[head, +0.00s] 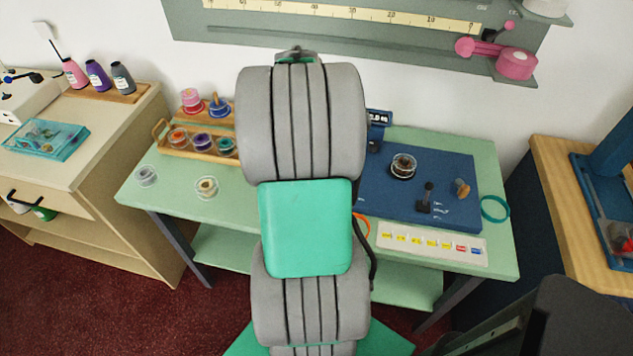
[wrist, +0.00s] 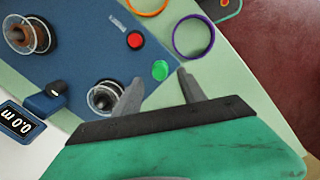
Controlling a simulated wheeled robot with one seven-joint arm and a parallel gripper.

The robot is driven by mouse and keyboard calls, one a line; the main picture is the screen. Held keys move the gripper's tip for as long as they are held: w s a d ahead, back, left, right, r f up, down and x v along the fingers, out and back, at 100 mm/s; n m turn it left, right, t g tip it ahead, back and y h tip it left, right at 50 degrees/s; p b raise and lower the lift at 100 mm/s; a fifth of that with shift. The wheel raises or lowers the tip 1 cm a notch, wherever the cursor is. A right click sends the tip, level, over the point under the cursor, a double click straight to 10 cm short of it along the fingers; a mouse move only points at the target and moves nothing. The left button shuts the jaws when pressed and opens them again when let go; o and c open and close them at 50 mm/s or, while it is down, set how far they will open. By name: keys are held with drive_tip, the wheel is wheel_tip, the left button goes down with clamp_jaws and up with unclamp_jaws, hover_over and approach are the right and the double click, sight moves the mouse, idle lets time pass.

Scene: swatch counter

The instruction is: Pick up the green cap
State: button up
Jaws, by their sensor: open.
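The green cap (wrist: 160,70) is a small bright green disc near the edge of the blue mat (wrist: 75,70) in the wrist view. My gripper (wrist: 159,76) is open, with one finger to each side of the cap in the picture. The cap shows between the fingertips and looks uncovered. I cannot tell how far above it the fingers are. In the head view my arm fills the middle, and neither the cap nor the fingers can be seen.
A purple ring (wrist: 209,47), an orange ring (wrist: 147,12) and a dark reel (wrist: 104,99) are nearby. A wooden rack of spools (head: 160,132) stands left on the green table (head: 270,207).

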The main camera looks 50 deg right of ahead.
drive_tip(key=f, duration=0.4)
drive_tip(key=shift+s+a+f, duration=0.1)
drive_tip(key=shift+s+f, duration=0.1)
drive_tip(key=shift+s, duration=0.2)
clamp_jaws()
